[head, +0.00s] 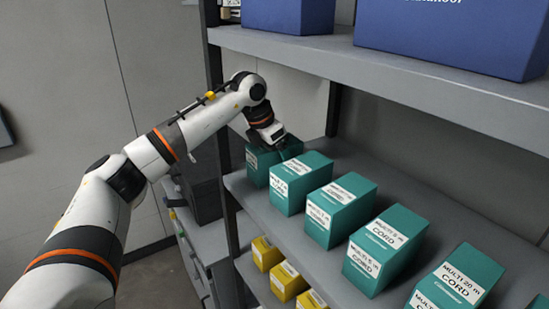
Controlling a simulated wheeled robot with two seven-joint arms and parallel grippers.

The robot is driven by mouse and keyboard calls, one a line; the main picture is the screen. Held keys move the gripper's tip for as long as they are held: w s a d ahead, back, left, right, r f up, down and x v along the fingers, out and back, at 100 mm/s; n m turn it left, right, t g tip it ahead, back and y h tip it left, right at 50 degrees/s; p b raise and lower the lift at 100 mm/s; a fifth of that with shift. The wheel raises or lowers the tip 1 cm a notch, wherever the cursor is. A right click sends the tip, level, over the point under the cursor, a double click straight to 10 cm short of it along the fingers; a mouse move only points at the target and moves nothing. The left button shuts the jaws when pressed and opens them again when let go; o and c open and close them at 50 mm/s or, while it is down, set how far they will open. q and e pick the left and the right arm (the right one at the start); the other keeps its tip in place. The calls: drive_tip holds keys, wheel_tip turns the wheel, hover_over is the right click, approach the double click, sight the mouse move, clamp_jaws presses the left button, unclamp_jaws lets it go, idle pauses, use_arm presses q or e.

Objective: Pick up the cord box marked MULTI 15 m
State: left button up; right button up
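A row of teal cord boxes with white labels stands on the middle shelf. My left gripper (282,150) points down at the top of the leftmost teal box (258,172), which it partly covers. I cannot tell whether its fingers are around the box or only above it. The label of that box cannot be read. The teal box beside it (288,198) and the third box (324,229) have labels starting MULTI, their lengths too small to read surely. A nearer box (372,268) is also marked MULTI. Another box (464,268) reads MULTI 20 m CORD. My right gripper is out of view.
Blue bins (450,45) stand on the upper shelf (400,78), which overhangs the row. Small yellow boxes (285,283) sit on a lower level. A dark shelf post (215,120) rises by my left arm. Bare shelf (420,190) shows behind the boxes.

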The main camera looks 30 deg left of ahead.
use_arm(q)
drive_tip(key=shift+f, duration=0.2)
idle(0.4)
drive_tip(key=shift+c, duration=0.2)
drive_tip(key=c, duration=1.2)
